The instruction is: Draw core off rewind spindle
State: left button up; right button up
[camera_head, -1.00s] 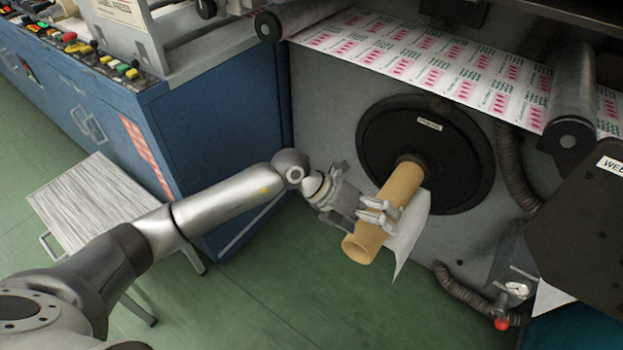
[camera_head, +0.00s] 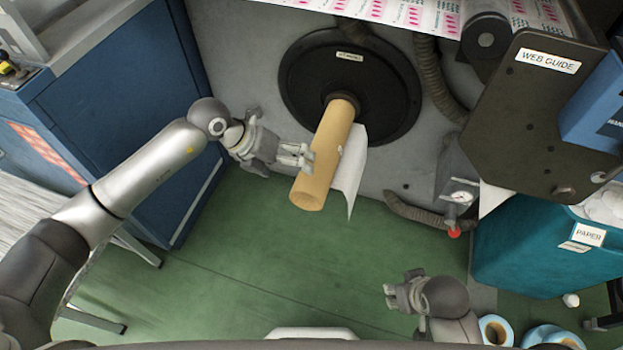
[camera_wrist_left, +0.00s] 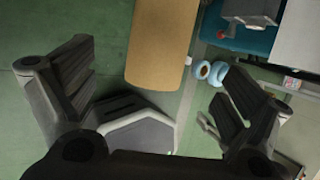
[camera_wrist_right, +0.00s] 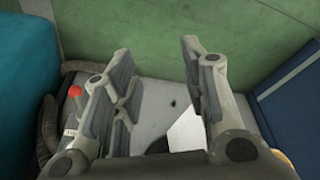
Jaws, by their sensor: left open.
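The tan cardboard core (camera_head: 322,165) sits on the rewind spindle in front of the round black disc (camera_head: 305,85) and sticks out towards me, with a white paper tail (camera_head: 350,170) hanging at its right. My left gripper (camera_head: 297,155) is at the core's left side. In the left wrist view the core (camera_wrist_left: 162,40) lies ahead between the wide-apart fingers; touch cannot be told. My right gripper (camera_head: 392,290) is low and well away from the core. In the right wrist view its fingers (camera_wrist_right: 155,90) stand apart with nothing held.
A blue cabinet (camera_head: 120,100) stands left. A dark web guide plate (camera_head: 530,110), a gauge with a red knob (camera_head: 455,232) and a teal paper bin (camera_head: 520,255) are right. Blue-white rolls (camera_head: 495,330) lie on the floor lower right. Green floor below the core is clear.

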aim_at(304, 174)
pick_arm(q)
jog(key=shift+b+x, duration=0.65)
jog(key=shift+x, duration=0.35)
pick_arm(e)
notch_tip(304, 174, up, 5)
pick_arm(q)
jog(key=b+x, duration=0.2)
jog(key=x, duration=0.1)
jog(key=shift+a+b, duration=0.1)
jog(key=shift+b, duration=0.2)
jog(key=shift+b+x, duration=0.55)
jog(key=shift+x, duration=0.7)
jog(key=shift+b+x, duration=0.65)
jog(key=shift+x, duration=0.45)
jog(key=shift+w+d+f, duration=0.1)
jog(key=shift+d+f, duration=0.1)
jog(key=shift+d, duration=0.1)
pick_arm(e)
jog(key=w+a+r+t+y, duration=0.1)
jog(key=w+a+r+t, duration=0.1)
jog(key=w, duration=0.4)
jog(key=w+a+r+t+y, duration=0.1)
jog(key=w+a+r+t, duration=0.1)
jog(key=w+r+t, duration=0.2)
jog(key=shift+w+a+r+t, duration=0.2)
jog(key=shift+w+r+t, duration=0.2)
jog(key=shift+w+t, duration=0.85)
jog(key=shift+s, duration=0.15)
